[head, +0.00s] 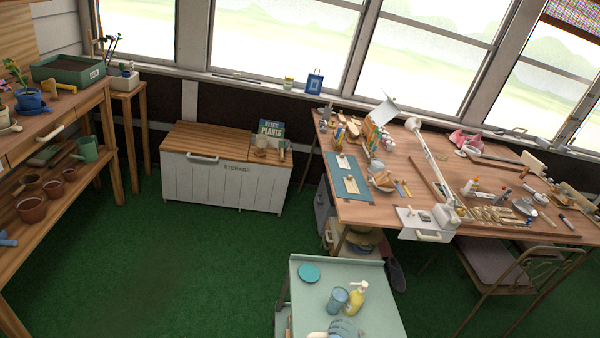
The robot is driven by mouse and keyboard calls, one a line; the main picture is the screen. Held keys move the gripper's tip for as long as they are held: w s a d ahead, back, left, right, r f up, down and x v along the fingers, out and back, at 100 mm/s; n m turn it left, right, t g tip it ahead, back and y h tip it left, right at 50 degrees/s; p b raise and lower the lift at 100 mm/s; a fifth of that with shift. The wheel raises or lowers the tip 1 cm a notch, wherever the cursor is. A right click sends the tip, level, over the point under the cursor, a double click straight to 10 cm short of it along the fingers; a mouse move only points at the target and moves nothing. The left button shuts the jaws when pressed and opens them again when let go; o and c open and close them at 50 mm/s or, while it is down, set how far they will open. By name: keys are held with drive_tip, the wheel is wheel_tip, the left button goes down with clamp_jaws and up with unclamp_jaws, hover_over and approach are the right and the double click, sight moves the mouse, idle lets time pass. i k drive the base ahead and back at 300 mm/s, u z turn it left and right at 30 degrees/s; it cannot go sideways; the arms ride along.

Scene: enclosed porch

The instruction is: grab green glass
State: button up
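A teal-blue tumbler-like glass (338,299) stands upright on the pale green top of a small cart (377,273), low in the middle of the head view. Its colour looks more blue-teal than green, and I see no other clear drinking glass. It stands close to the left of a yellow pump bottle (355,299); I cannot tell if they touch. My gripper is not in view.
A flat teal disc (309,273) and a grey-blue ribbed item (345,329), cut by the bottom edge, are also on the cart. A cluttered wooden worktable (400,178) stands behind right, a white storage chest (222,184) behind left. Green floor (180,265) left of the cart is clear.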

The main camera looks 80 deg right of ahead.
sight(339, 295)
drive_tip(key=z, duration=0.05)
drive_tip(key=i, duration=1.55)
drive_tip(key=z, duration=2.75)
drive_tip(key=k, duration=0.9)
drive_tip(key=z, duration=0.2)
drive_tip(key=i, duration=0.85)
drive_tip(key=u, duration=0.1)
